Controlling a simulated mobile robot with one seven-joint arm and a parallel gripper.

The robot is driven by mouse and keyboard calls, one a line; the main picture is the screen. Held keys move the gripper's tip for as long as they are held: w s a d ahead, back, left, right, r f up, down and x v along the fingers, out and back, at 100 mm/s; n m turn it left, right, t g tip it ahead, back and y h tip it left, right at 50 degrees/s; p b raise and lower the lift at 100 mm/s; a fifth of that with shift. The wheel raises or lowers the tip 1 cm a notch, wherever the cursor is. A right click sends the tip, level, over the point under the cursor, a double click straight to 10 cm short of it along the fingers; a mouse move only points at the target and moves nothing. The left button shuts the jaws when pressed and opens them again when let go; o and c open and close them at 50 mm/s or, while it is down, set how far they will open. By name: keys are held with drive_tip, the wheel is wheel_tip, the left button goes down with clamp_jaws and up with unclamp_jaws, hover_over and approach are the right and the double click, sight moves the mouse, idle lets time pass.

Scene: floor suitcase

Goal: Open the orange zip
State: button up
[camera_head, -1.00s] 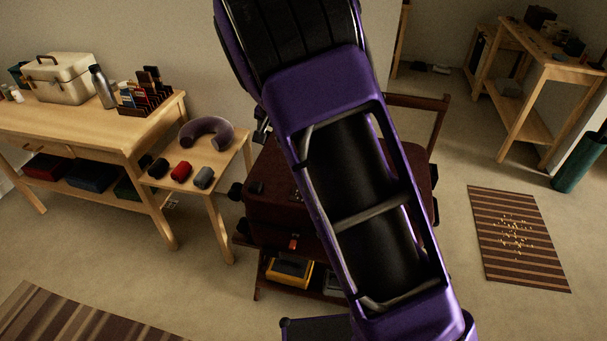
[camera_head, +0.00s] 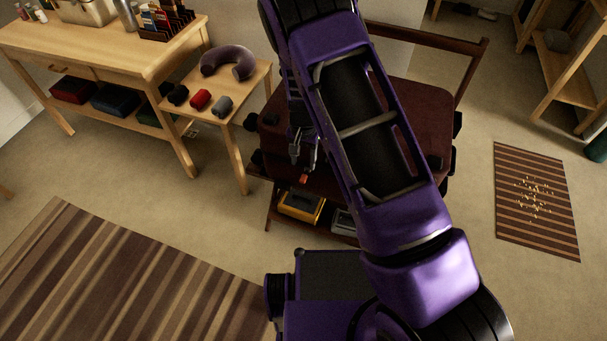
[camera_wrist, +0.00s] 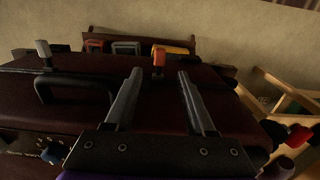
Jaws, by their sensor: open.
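The dark maroon suitcase (camera_head: 420,118) lies on a wooden rack, largely covered by my purple arm in the head view. The small orange zip pull (camera_head: 304,178) is at its near side. In the wrist view the orange zip pull (camera_wrist: 158,60) stands just beyond the fingertips, roughly in line with the gap between them. My gripper (camera_wrist: 160,75) is open and empty, with its two grey fingers over the suitcase (camera_wrist: 225,100). In the head view my gripper (camera_head: 303,157) is just above the orange pull. I cannot tell whether a finger touches it.
A black handle (camera_wrist: 75,84) and a grey-tipped pull (camera_wrist: 43,54) are left in the wrist view. A yellow case (camera_head: 301,206) sits on the rack's lower shelf. A low table (camera_head: 252,85) with a neck pillow (camera_head: 228,60) stands left.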

sight(303, 178)
wheel_tip(303, 178, down, 7)
idle(0.3)
clamp_jaws()
idle(1.4)
